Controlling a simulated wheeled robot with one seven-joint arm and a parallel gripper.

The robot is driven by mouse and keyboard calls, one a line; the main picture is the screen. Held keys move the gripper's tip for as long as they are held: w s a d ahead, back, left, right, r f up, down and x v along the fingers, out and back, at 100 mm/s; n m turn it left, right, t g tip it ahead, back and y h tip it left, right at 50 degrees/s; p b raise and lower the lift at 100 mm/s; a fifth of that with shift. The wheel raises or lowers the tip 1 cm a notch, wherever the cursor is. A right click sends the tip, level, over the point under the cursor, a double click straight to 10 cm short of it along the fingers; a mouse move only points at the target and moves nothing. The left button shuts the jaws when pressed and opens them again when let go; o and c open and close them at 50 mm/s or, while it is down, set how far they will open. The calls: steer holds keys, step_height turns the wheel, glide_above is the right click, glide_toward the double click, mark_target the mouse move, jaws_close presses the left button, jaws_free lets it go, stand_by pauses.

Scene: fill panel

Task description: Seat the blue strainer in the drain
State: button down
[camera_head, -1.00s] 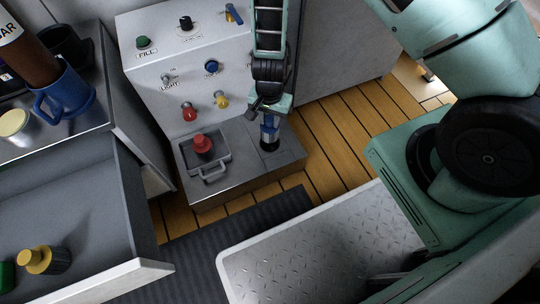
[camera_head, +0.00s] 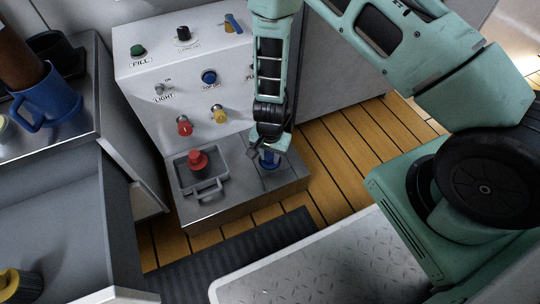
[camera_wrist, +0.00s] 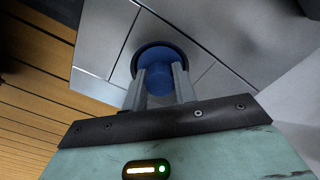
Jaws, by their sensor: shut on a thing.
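The blue strainer (camera_head: 269,161) is at the drain in the right part of the low grey ledge, below my gripper (camera_head: 267,148). In the wrist view my gripper (camera_wrist: 161,78) is shut on the strainer's upper part, between its two grey fingers. The strainer's wide blue body (camera_wrist: 176,53) lies inside the dark round rim of the drain (camera_wrist: 140,53). The fingers hide its near side. I cannot tell whether it sits fully down or how much gap is left under it.
A red-knobbed plug (camera_head: 198,161) stands in a grey handled tray (camera_head: 217,190) left of the drain. The white panel (camera_head: 140,80) with knobs and switches rises behind. An open drawer (camera_head: 60,220) and a blue mug (camera_head: 50,100) are at left. Wooden floor (camera_head: 345,140) lies to the right.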

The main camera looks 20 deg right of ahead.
steer(key=shift+f, duration=0.1)
steer(key=c, duration=1.4)
jaws_free()
steer(key=s+a+r+n+y+p, duration=0.15)
steer(key=a+r+p, duration=0.25)
steer(key=r, duration=0.9)
steer(key=s+a+r+n+y+p, duration=0.1)
steer(key=a+r+n+p, duration=0.25)
steer(key=r, duration=0.85)
steer(key=s+d+r+n+h, duration=0.1)
steer(key=s+r+n+h, duration=0.1)
steer(key=s+r+n, duration=0.9)
steer(key=s+r, duration=0.6)
steer(key=r, duration=0.3)
steer(key=shift+s+d+n, duration=0.15)
steer(key=shift+s+n, duration=0.15)
